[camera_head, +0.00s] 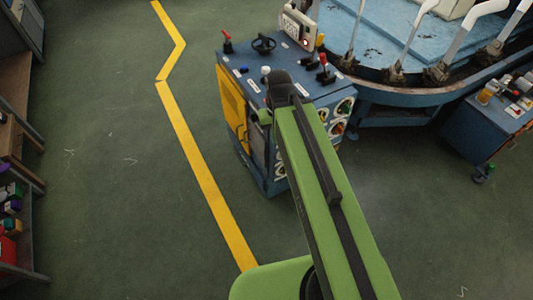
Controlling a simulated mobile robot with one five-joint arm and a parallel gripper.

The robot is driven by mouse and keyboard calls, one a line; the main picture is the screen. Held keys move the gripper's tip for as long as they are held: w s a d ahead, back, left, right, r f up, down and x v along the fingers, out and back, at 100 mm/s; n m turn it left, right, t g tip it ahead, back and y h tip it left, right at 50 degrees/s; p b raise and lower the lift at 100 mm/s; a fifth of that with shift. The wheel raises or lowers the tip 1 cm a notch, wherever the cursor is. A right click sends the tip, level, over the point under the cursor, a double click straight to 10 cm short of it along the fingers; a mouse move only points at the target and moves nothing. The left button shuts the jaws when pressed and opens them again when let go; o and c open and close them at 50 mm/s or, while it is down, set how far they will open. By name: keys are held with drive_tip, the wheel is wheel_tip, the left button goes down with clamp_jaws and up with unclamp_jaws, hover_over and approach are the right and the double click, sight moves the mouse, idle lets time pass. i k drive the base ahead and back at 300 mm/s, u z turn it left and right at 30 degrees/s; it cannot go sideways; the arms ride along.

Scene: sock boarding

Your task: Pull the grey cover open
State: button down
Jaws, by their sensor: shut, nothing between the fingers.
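A blue machine cabinet (240,62) stands at the centre top, with a yellow door (231,104) on its left side. A narrow greyish panel (257,143) shows beside the yellow door, near the cabinet's corner; I cannot tell whether this is the grey cover or whether it is open. My green arm reaches up from the bottom right to the cabinet and hides part of its front. My gripper cannot be made out; the dark joint at the arm's far end covers that area.
The cabinet top carries a black handwheel (264,43), red-tipped levers (325,70) and a grey display box (299,27). A round blue machine (400,45) stands behind right. A blue trolley (478,125) is at right, shelves (18,232) at left. Green floor left of the cabinet is clear.

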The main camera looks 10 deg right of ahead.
sight(258, 142)
drive_tip(key=u, duration=0.2)
drive_tip(key=i, duration=0.65)
drive_tip(key=u, duration=2.5)
drive_tip(key=i, duration=0.3)
drive_tip(key=z, duration=0.4)
drive_tip(key=k, duration=0.9)
drive_tip(key=z, duration=0.2)
drive_tip(key=i, duration=0.7)
drive_tip(key=u, duration=0.1)
